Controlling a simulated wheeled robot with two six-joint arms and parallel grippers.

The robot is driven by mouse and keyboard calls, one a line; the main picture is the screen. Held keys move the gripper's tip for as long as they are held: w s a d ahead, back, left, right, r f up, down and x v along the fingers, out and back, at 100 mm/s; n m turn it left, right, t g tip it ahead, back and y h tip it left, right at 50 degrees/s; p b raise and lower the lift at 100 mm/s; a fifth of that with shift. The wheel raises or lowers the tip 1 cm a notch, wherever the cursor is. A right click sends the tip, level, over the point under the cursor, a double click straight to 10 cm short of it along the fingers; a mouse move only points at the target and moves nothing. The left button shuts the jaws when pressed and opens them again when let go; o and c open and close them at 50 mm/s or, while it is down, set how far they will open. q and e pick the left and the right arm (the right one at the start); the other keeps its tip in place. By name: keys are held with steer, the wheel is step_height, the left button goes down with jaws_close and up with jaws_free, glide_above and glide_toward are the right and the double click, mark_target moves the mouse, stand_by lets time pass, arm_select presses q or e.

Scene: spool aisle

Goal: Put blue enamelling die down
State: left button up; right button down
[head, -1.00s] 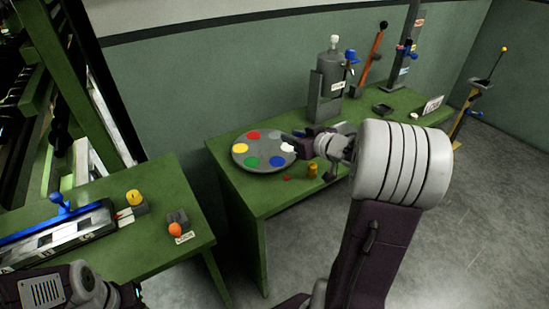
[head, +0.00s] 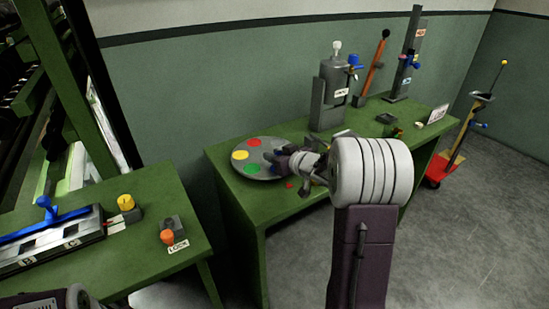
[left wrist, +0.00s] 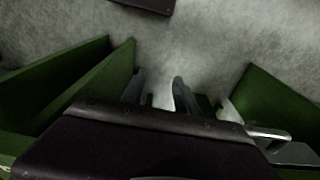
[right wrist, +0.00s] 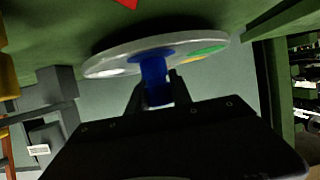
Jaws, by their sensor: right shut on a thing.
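My right gripper (head: 279,161) is over the near right part of a round grey disc (head: 263,141) with coloured spots on the right-hand green table. In the right wrist view, the gripper (right wrist: 156,92) is shut on the blue enamelling die (right wrist: 154,74). The die's far end is at the blue spot (right wrist: 152,51) of the disc (right wrist: 108,63); I cannot tell whether they touch. In the head view, red (head: 253,142), yellow (head: 240,155) and green (head: 251,168) spots show; my gripper hides the blue one. My left gripper (left wrist: 160,90) is open and empty.
A grey tank (head: 331,92), an orange lever (head: 375,67) and a tall grey post (head: 408,60) stand behind on the table. A small red piece (head: 289,185) lies near its front edge. The left table (head: 150,245) bears a blue-handled device (head: 47,212) and buttons.

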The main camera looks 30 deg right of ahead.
steer(key=shift+f, duration=0.15)
steer(key=c, duration=1.1)
jaws_free()
steer(key=shift+f, duration=0.1)
steer(key=shift+c, duration=0.2)
steer(key=shift+r, duration=0.25)
steer(key=shift+s+r, duration=0.2)
steer(key=shift+s, duration=0.1)
steer(key=p+v, duration=0.3)
steer(key=v, duration=0.8)
steer(key=shift+s+p, duration=0.15)
steer(key=shift+p, duration=0.2)
